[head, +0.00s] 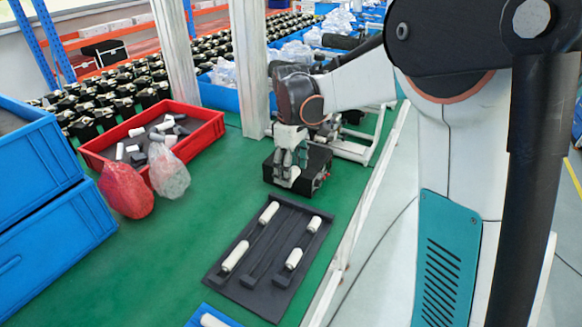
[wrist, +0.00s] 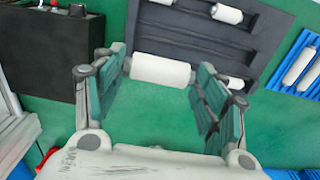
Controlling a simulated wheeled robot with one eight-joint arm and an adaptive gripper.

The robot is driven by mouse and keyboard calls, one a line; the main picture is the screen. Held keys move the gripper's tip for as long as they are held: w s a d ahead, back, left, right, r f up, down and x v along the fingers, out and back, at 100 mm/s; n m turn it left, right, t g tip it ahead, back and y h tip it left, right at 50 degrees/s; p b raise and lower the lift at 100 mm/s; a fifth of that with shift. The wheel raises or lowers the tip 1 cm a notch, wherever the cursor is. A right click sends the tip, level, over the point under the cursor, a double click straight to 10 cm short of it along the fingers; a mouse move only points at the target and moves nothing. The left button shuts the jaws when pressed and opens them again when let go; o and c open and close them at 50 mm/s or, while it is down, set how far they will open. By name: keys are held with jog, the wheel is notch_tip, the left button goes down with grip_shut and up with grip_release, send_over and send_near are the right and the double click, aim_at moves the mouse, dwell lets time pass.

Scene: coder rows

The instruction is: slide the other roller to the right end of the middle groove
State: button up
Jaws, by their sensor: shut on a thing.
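The dark grooved tray (head: 258,262) lies on the green table in the head view; its edge also shows at the top of the wrist view (wrist: 190,42). White rollers lie on it: a far left one (head: 268,212), a near left one (head: 236,256), a far right one (head: 314,224) and a near right one (head: 294,258). The strip between the two pairs looks empty. My gripper (head: 291,178) is beyond the tray, in front of a black box. In the wrist view my gripper (wrist: 161,75) is shut on a white roller (wrist: 160,69), held crosswise between the fingertips.
The black box (head: 316,165) stands close beside my gripper. A blue tray (head: 196,318) with white rollers is at the near edge. A red crate (head: 212,130), a red bag (head: 124,190) and a clear bag (head: 169,172) stand left. Green table between them and the tray is clear.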

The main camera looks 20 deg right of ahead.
jog(key=shift+f+b, duration=5.55)
jog(key=shift+f, duration=3.45)
